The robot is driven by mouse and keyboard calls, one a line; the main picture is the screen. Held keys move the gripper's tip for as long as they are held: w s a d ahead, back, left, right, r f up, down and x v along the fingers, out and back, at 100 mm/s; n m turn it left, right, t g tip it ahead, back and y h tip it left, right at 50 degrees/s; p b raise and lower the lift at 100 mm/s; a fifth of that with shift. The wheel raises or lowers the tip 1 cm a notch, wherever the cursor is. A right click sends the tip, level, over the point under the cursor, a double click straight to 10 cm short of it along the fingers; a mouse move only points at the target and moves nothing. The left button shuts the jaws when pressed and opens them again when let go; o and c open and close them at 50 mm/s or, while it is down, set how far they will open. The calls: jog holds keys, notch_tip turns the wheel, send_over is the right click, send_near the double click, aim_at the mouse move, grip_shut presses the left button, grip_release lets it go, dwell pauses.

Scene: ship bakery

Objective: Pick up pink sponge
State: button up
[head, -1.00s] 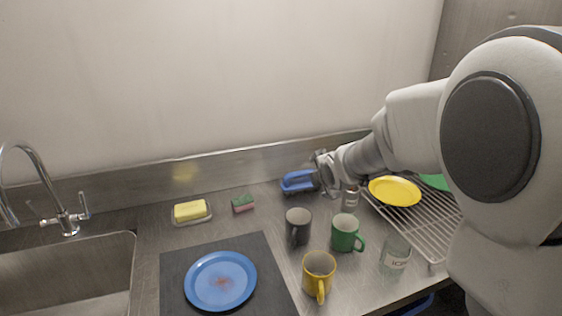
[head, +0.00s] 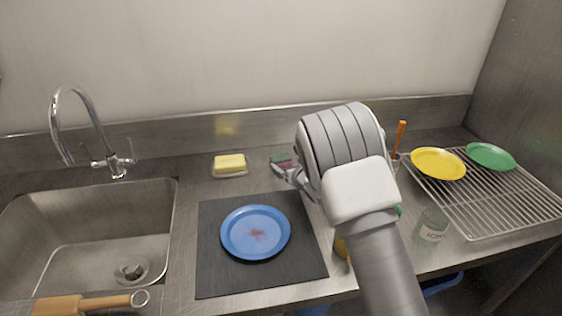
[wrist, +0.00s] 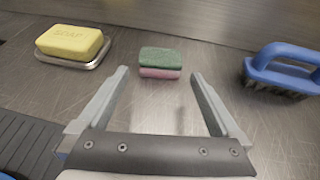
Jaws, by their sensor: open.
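The pink sponge (wrist: 160,73) has a green top layer and lies flat on the steel counter. In the wrist view it sits just beyond my fingertips, roughly centred between them and not touched. In the head view the sponge (head: 280,159) shows only in part, at the back of the counter, with my gripper (head: 283,171) just in front of it. In the wrist view my gripper (wrist: 159,74) is open, with its two grey fingers spread wide and nothing between them.
Yellow soap (wrist: 69,42) on a metal dish stands left of the sponge. A blue brush (wrist: 283,70) stands to its right. A blue plate (head: 255,233) lies on a dark mat (head: 218,284). A drying rack (head: 483,216) holds yellow and green plates. My arm hides most of the mugs.

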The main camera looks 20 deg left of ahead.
aim_at(283, 161)
jog(key=shift+p+x, duration=0.55)
jog(key=shift+x, duration=2.9)
jog(key=shift+s+d+f, duration=0.1)
jog(key=shift+f, duration=0.1)
jog(key=c, duration=1)
jog(key=shift+c, duration=0.2)
jog(key=shift+r, duration=0.1)
